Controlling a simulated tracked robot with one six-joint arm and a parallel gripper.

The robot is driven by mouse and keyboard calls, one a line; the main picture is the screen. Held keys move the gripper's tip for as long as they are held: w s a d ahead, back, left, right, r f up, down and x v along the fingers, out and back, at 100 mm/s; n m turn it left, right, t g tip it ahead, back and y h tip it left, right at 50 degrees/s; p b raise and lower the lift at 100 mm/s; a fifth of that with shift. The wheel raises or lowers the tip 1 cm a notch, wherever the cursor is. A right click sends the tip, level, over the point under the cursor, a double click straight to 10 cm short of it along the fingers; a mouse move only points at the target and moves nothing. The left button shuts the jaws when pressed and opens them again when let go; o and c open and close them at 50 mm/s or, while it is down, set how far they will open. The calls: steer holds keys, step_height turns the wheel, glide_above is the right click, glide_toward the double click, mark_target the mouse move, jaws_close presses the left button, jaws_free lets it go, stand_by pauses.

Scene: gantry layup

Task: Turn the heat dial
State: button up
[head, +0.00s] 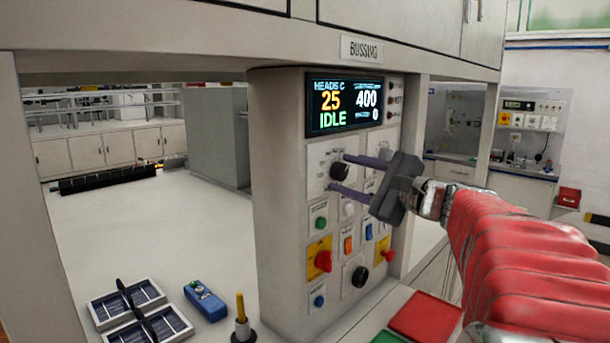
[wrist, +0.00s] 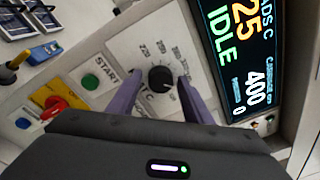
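The heat dial is a round black knob (head: 340,171) on the light control panel, below the display. In the wrist view the dial (wrist: 161,78) has a printed scale with numbers around it and a "C" beside it. My gripper (head: 341,173) is open, its two purple fingers pointing at the panel. In the wrist view the fingertips of my gripper (wrist: 159,83) stand on either side of the dial, with a gap visible on both sides. The display (head: 345,104) reads 25, 400 and IDLE.
Below the dial are a green START button (head: 320,222), an orange rocker switch (head: 348,244), a red rotary switch on yellow (head: 323,261) and another black knob (head: 360,276). A blue handheld device (head: 205,300) and dark panels (head: 140,312) lie on the white table at left.

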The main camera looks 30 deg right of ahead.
steer(key=c, duration=0.9)
steer(key=shift+f, duration=0.1)
steer(key=shift+f+n, duration=0.1)
steer(key=shift+n, duration=1.6)
steer(key=o, duration=1.1)
steer(key=shift+c, duration=0.2)
steer(key=shift+s, duration=0.1)
